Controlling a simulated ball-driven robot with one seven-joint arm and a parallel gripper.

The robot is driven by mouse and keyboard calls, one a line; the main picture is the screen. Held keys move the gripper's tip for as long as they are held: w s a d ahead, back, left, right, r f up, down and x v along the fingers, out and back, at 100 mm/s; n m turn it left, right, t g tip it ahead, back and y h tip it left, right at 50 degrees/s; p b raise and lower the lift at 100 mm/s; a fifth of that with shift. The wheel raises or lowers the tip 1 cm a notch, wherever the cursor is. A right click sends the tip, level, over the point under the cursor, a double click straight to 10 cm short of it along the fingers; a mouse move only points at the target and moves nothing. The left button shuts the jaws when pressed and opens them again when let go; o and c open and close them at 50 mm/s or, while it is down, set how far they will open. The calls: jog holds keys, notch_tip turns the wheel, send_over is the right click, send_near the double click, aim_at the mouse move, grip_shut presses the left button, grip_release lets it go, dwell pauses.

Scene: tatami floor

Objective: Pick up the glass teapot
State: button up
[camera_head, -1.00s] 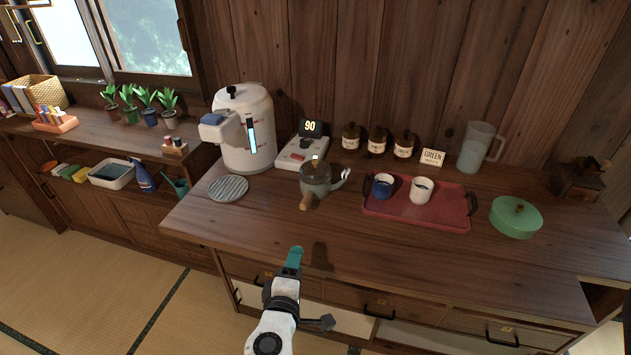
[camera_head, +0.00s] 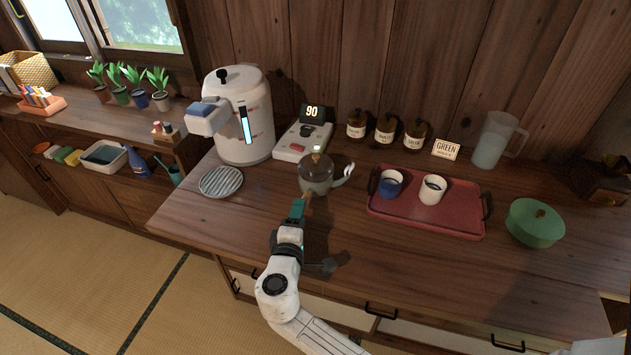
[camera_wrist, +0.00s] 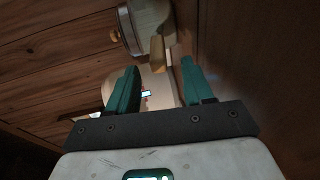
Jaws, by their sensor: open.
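In the wrist view, the teal fingers of my gripper (camera_wrist: 158,67) are spread apart. The teapot's wooden handle (camera_wrist: 157,48) lies just beyond and between the fingertips. The teapot body (camera_wrist: 150,20) is at the top of that view, partly cut off. I cannot tell whether a finger touches the handle.
A ridged round trivet (camera_head: 221,182) lies left of the teapot. Behind are a white water dispenser (camera_head: 240,115) and a device reading 90 (camera_head: 302,140). The front counter is clear.

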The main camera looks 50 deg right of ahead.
aim_at(320, 190)
jog(key=shift+p+x, duration=0.55)
jog(key=shift+x, duration=2.25)
jog(key=shift+c, duration=0.5)
grip_shut()
jog(key=shift+r, duration=0.1)
